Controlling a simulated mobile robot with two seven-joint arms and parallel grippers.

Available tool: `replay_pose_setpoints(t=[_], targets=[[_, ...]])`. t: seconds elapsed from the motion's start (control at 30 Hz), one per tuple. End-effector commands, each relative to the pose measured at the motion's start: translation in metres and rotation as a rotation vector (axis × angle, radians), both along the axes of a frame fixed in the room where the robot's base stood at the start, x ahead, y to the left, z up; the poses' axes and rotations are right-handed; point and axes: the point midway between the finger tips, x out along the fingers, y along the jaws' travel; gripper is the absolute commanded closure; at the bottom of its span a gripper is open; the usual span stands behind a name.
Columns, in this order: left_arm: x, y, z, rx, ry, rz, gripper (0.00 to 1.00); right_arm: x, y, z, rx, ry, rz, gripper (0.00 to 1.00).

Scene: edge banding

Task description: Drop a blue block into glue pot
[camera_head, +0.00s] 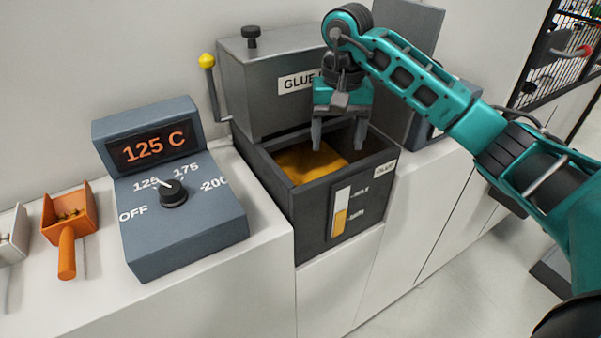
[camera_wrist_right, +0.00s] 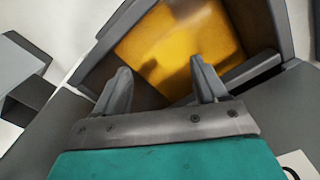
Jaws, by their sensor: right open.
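The glue pot (camera_head: 330,195) is a dark open box with amber glue inside and a level gauge on its front. The glue (camera_head: 305,160) also shows in the right wrist view (camera_wrist_right: 180,45). My right gripper (camera_head: 338,145) is above the pot's opening, pointing down, with its two fingers apart and nothing between them. In the right wrist view its fingers (camera_wrist_right: 160,85) are spread over the pot. I see no blue block in either view. My left gripper is not in view.
A temperature control box (camera_head: 185,225) reading 125 C stands left of the pot. An orange scoop (camera_head: 68,225) holding small pieces lies on the white counter (camera_head: 215,292) farther left. A grey glue housing (camera_head: 265,85) with a yellow-knobbed lever (camera_head: 208,62) rises behind the pot.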

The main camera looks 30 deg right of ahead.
Motion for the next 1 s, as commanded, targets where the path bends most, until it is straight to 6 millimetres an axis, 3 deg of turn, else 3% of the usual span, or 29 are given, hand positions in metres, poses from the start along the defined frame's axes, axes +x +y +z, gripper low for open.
replay_pose_setpoints(t=[0.27,0.5,1.0], targets=[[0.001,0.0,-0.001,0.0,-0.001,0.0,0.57,0.001,-0.001,0.015,-0.002,-0.006,0.0,0.28],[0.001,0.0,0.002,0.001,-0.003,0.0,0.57,0.001,-0.001,0.056,-0.002,-0.007,-0.002,0.28],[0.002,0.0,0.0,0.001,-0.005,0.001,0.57,0.001,0.0,0.119,-0.001,-0.002,0.0,0.28]])
